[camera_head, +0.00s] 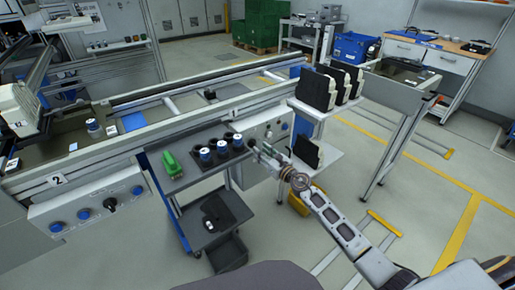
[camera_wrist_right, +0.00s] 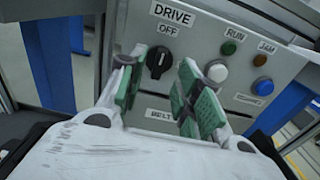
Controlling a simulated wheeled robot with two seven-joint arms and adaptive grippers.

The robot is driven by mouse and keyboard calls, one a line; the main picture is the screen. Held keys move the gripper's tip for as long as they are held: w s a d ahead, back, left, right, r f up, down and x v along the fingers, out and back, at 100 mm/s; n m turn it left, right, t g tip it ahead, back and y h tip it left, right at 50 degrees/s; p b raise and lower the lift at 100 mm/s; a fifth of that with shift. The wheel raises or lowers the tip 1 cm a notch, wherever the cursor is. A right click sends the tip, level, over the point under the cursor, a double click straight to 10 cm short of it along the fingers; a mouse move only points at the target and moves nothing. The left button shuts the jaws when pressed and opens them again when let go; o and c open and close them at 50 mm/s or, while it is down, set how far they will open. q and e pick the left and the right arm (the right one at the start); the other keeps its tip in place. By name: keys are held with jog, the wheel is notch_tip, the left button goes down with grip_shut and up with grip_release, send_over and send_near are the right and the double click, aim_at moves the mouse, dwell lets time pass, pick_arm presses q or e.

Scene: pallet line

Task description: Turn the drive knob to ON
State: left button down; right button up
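The black drive knob (camera_wrist_right: 160,61) sits on a grey panel (camera_wrist_right: 225,22) under the labels DRIVE and OFF in the right wrist view. Its grip is tilted a little off upright; I cannot tell its exact setting. My right gripper (camera_wrist_right: 163,92) is open, with its green-padded fingers on either side of the knob in that view. No contact with the knob is clear. In the head view, my right gripper (camera_head: 259,151) reaches the panel (camera_head: 277,124) beside the conveyor, and the knob is hard to make out there. My left gripper is not in view.
A white button (camera_wrist_right: 217,71), RUN and JAM lamps and a blue button (camera_wrist_right: 262,86) are right of the knob. A cart (camera_head: 182,181) with blue-and-white cylinders and a green item stands left of my right gripper. Black cases (camera_head: 318,89) stand behind it.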

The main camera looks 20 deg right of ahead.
aim_at(253, 144)
jog(key=shift+x, duration=1.8)
jog(key=shift+c, duration=0.3)
grip_shut()
